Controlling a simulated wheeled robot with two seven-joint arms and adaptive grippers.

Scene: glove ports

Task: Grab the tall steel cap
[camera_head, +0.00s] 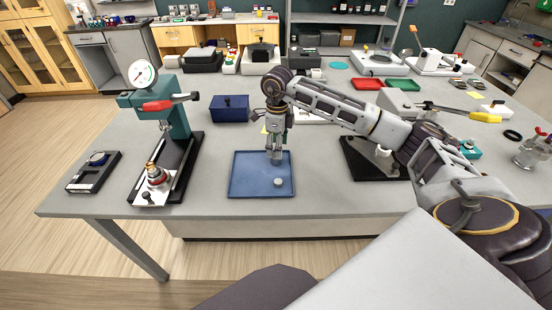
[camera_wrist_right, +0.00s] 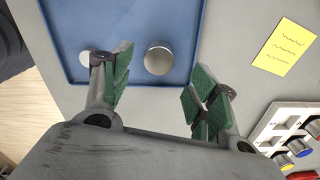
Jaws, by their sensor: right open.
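The tall steel cap (camera_wrist_right: 158,57) is a round, shiny metal cylinder standing on the blue tray (camera_head: 240,185), near the tray's edge in the right wrist view. A second, smaller pale cap (camera_head: 278,182) sits on the same tray; in the wrist view it is partly behind a finger. My right gripper (camera_wrist_right: 160,78) is open, pointing down, with its green-padded fingers on either side of the tall cap in the picture. I cannot tell how far above it they are. In the head view the gripper (camera_head: 275,148) hides much of the tall cap. My left gripper is not in view.
A teal press with a dial and red handle (camera_head: 158,105) stands left of the tray. A dark blue box (camera_head: 229,108) is behind it. A yellow note (camera_wrist_right: 284,47) and a white button panel (camera_wrist_right: 290,130) lie near the gripper. The bench front before the tray is clear.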

